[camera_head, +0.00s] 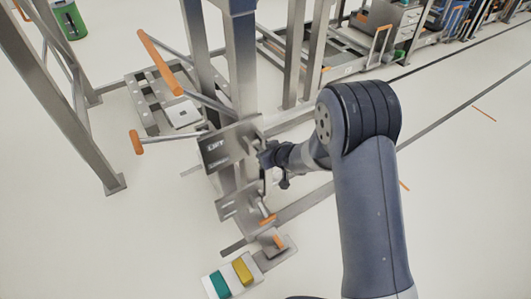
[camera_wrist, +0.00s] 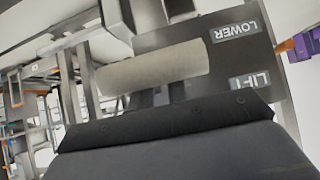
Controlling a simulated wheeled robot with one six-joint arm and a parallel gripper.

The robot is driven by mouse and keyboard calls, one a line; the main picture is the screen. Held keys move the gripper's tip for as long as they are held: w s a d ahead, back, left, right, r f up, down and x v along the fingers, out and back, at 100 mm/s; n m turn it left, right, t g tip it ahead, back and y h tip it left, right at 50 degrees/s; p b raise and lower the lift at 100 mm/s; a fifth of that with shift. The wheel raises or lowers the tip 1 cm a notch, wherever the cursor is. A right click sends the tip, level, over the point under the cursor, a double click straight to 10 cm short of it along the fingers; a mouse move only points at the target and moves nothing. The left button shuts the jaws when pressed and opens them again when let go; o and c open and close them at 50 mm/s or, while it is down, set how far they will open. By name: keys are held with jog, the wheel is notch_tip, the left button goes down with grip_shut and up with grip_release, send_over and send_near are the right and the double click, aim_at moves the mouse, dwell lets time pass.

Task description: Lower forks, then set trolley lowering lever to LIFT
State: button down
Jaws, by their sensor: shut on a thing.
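The trolley's steel lift mast carries a dark label plate (camera_head: 232,146) with LIFT above LOWER in the head view. In the wrist view the plate (camera_wrist: 225,62) appears upside down, with LOWER above LIFT. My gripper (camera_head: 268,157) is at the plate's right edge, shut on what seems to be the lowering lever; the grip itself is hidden. A pale grey cylinder (camera_wrist: 155,70) lies in front of the plate in the wrist view; I cannot tell whether it is the lever's handle. The fingertips are not clear there. The forks cannot be made out clearly.
Orange-ended handles (camera_head: 160,62) stick out left of the mast. A foot unit with teal and yellow pedals (camera_head: 232,277) sits below. A steel frame (camera_head: 60,100) stands at left, and more trolleys (camera_head: 405,20) line the back.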

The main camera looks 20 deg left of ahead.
dwell(0.7)
jog(key=c, duration=1.7)
grip_release()
jog(key=shift+s+r, duration=0.1)
jog(key=o, duration=1.7)
jog(key=p+v, duration=0.1)
jog(key=v, duration=0.9)
jog(key=shift+d+r, duration=0.2)
jog(key=shift+d, duration=0.1)
jog(key=shift+s, duration=0.15)
